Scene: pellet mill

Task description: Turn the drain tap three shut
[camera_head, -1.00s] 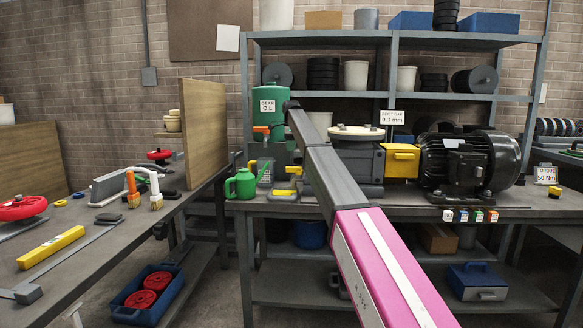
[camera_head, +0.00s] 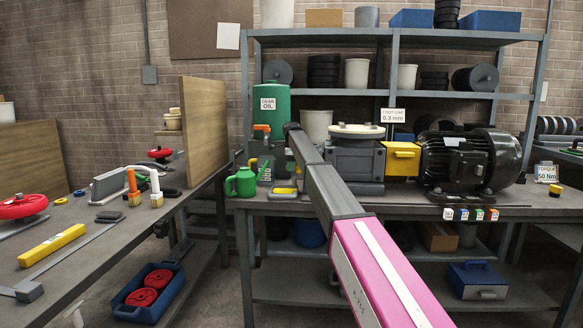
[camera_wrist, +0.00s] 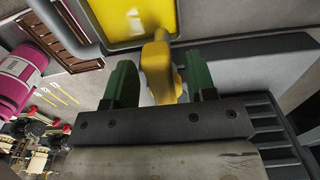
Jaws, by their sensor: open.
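In the wrist view a yellow tap lever (camera_wrist: 160,68) stands out in front of a bright yellow panel (camera_wrist: 130,18). My gripper (camera_wrist: 160,82) is open, with one dark green finger on each side of the lever and narrow gaps showing. I cannot read a number on this tap. In the head view my arm reaches to the left of the mill, and its far end is at the green gear oil drum; the fingers cannot be made out there. The drum (camera_head: 278,106) has an orange tap (camera_head: 262,131) low on its front.
A green can (camera_head: 241,183) stands on the bench below the drum. The grey mill with its yellow box (camera_head: 402,161) and the black motor (camera_head: 470,160) are to the right. A wooden panel (camera_head: 205,130) stands upright on the left bench.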

